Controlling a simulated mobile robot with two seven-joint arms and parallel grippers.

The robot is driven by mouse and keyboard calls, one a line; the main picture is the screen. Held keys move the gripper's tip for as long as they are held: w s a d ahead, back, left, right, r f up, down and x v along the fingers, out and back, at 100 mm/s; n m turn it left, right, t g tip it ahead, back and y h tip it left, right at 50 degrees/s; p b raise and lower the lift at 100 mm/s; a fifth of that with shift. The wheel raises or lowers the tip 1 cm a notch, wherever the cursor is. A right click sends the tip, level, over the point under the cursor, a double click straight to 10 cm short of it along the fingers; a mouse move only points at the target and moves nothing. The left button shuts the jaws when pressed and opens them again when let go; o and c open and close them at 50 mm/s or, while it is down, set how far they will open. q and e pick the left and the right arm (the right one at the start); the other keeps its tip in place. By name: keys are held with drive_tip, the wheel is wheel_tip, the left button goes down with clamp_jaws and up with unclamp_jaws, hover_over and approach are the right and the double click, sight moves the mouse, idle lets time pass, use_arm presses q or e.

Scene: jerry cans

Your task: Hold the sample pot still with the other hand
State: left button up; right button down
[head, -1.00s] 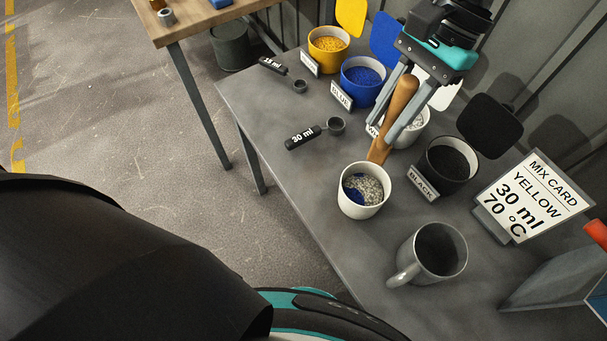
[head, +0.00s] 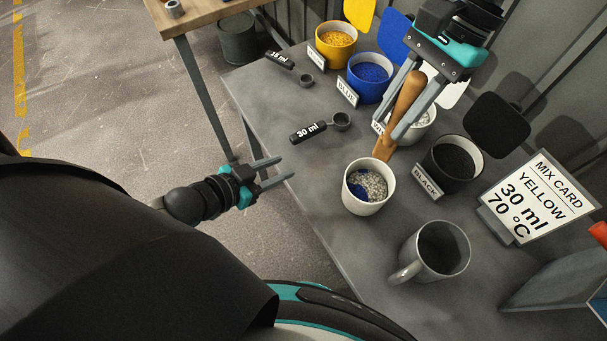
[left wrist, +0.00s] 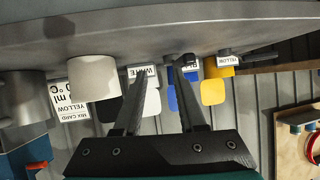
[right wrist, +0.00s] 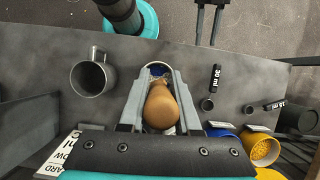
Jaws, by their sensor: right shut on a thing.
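The sample pot (head: 363,207) is a small white pot holding blue and pale grey granules. It stands upright near the table's left edge. It also shows in the left wrist view (left wrist: 95,85), left of the fingers. My left gripper (head: 286,167) is open and empty at the table's edge, left of the pot and apart from it. My right gripper (head: 387,128) is shut on a wooden-handled tool (head: 406,98) above and behind the pot. The tool's lower end is by the pot's far rim; I cannot tell whether it touches.
A grey mug (head: 440,250) stands to the pot's right. Yellow (head: 336,58), blue (head: 370,92), white (head: 418,134) and black (head: 452,175) pots line the back. A 30 ml scoop (head: 308,132) and 15 ml scoop (head: 281,60) lie on the table. A mix card (head: 528,205) stands right.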

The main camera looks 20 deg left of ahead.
sight(352, 164)
use_arm(q)
drive_tip(key=s+d+r+m+h, duration=0.1)
drive_tip(key=s+d+r+h, duration=0.2)
drive_tip(key=d+r, duration=0.35)
drive_tip(key=shift+x, duration=6.4)
drive_tip(key=shift+s+d, duration=0.1)
drive_tip(key=shift+s, duration=0.05)
clamp_jaws()
drive_tip(key=shift+f, duration=0.1)
